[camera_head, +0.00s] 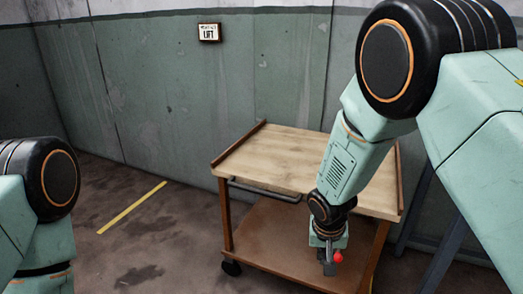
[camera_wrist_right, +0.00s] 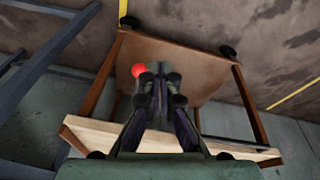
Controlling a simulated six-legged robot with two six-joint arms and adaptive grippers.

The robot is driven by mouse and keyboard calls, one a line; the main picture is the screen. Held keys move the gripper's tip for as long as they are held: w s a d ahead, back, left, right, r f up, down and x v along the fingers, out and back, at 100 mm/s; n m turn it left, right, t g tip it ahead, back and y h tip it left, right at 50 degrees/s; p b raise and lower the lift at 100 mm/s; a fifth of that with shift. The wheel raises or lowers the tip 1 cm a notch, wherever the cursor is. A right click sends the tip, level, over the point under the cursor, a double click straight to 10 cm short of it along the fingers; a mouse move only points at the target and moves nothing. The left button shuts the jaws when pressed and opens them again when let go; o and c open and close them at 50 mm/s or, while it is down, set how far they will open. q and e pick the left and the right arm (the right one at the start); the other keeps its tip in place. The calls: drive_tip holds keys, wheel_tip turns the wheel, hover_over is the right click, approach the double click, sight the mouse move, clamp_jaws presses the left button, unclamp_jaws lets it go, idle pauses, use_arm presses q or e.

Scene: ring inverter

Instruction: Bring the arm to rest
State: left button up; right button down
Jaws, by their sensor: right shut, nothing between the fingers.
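My right arm reaches down from the upper right in the head view, in front of the wooden cart (camera_head: 285,150). My right gripper (camera_head: 328,268) points down at its end, over the cart's lower shelf (camera_head: 265,235). In the right wrist view its fingers (camera_wrist_right: 160,72) are together, with nothing seen between them. A small red round thing (camera_head: 338,257) shows right beside the fingers, and also in the right wrist view (camera_wrist_right: 138,71). I cannot tell whether it touches them or what it rests on. My left arm shows only in part at the left edge; its gripper is out of view.
The cart's bare top has raised side edges and a dark front handle (camera_head: 265,191). Blue-grey metal legs (camera_head: 455,240) stand right of the cart. A green-grey wall with a lift sign (camera_head: 209,32) is behind. The floor around the yellow line (camera_head: 132,207) is clear.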

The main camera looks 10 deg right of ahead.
drive_tip(key=s+f+n, duration=0.1)
drive_tip(key=s+f, duration=0.2)
drive_tip(key=s, duration=0.8)
drive_tip(key=s+d+f+n+g+y+p, duration=0.1)
drive_tip(key=s+f, duration=0.3)
drive_tip(key=s, duration=0.7)
drive_tip(key=s+d+f+g, duration=0.1)
drive_tip(key=s+f, duration=0.2)
drive_tip(key=s, duration=0.8)
drive_tip(key=shift+s+d+f+n+y, duration=0.15)
drive_tip(key=shift+f+n+y, duration=0.15)
drive_tip(key=shift+f+n, duration=0.1)
